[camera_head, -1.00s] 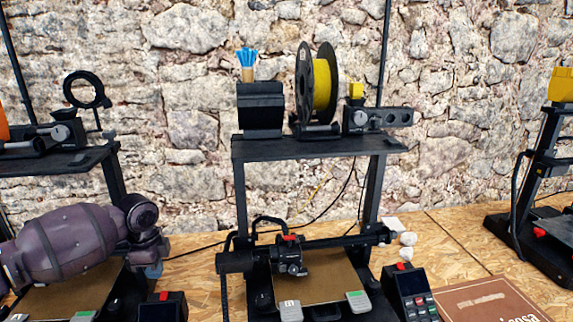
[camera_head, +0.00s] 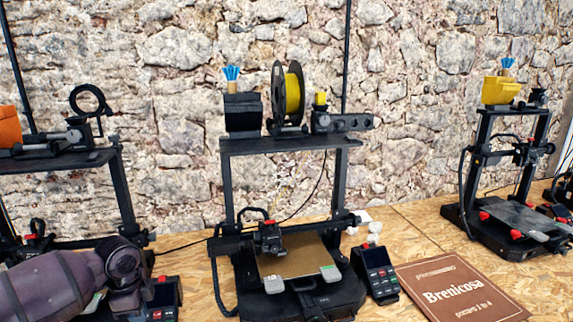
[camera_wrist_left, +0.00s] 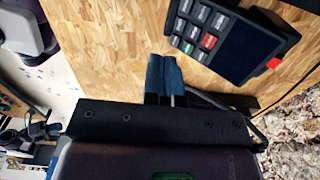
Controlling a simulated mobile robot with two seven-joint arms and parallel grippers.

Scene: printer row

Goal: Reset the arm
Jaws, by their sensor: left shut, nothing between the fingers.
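My left arm (camera_head: 55,285) comes in at the lower left of the head view, in front of the left printer. Its fingers cannot be made out clearly there. In the left wrist view my left gripper (camera_wrist_left: 166,75) shows its two dark fingers together, with nothing between them. They are over the wooden table (camera_wrist_left: 110,45), close to a control box with a keypad (camera_wrist_left: 203,22). I cannot tell whether they touch anything. My right arm and gripper are in neither view.
The middle printer (camera_head: 290,270) carries a yellow spool (camera_head: 292,92) on its top shelf. A control box (camera_head: 378,272) and a brown Brenicosa book (camera_head: 462,290) lie to its right. Another printer (camera_head: 510,220) stands at the far right. Bare table shows between them.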

